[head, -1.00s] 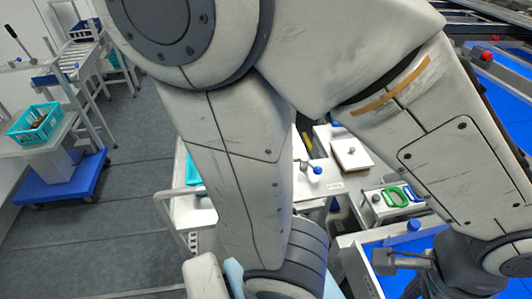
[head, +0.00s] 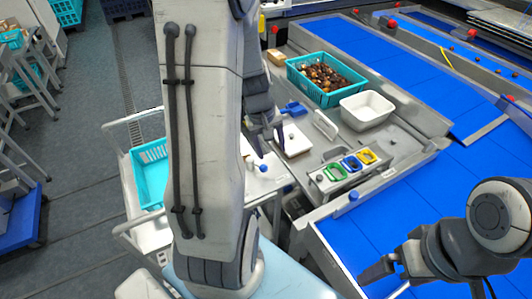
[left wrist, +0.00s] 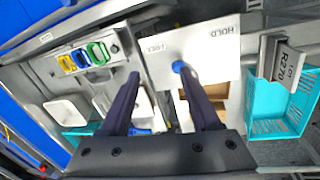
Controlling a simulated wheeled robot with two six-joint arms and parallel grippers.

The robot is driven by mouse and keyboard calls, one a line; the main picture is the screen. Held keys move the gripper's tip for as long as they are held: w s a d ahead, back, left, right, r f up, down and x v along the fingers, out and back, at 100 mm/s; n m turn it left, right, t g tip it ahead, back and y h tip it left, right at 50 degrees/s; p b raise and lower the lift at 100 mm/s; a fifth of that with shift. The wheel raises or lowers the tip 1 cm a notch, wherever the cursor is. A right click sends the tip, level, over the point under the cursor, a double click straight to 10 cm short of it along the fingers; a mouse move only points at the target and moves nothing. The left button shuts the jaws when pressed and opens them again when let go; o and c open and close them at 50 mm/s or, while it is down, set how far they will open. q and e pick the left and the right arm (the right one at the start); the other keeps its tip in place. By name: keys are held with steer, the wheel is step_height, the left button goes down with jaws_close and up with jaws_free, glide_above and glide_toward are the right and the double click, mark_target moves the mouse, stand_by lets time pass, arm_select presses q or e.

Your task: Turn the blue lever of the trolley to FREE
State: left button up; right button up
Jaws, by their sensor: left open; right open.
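The blue lever's round knob (head: 263,168) shows on a white surface of the trolley, right of my left arm. In the left wrist view the blue knob (left wrist: 178,66) lies over a white plate (left wrist: 207,60) marked FREE on the left and HOLD on the right. My left gripper (head: 265,138) is open and points down above this area. In the left wrist view its fingers (left wrist: 157,74) are apart, and the knob shows by the right fingertip; contact cannot be told. The lever's shaft is mostly hidden. My right gripper (head: 382,283) is open and empty over the blue belt.
A teal crate (head: 150,172) sits in the trolley (head: 130,128) at left, partly behind my left arm. Right of the lever are a bench with green, blue and yellow scoops (head: 352,162), a teal crate of dates (head: 293,75) and a white tub (head: 367,108).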

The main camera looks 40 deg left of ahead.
mark_target(263, 165)
arm_select(q)
steer(key=s+a+f+n, duration=0.1)
steer(key=a+n, duration=0.1)
steer(key=a, duration=0.2)
steer(key=f, duration=0.3)
steer(key=w+f+b, duration=0.1)
steer(key=f, duration=0.5)
steer(key=shift+w+d+f+b, duration=0.2)
steer(key=shift+w+f+b, duration=0.1)
steer(key=shift+w+f, duration=0.1)
steer(key=shift+c, duration=0.3)
jaws_close()
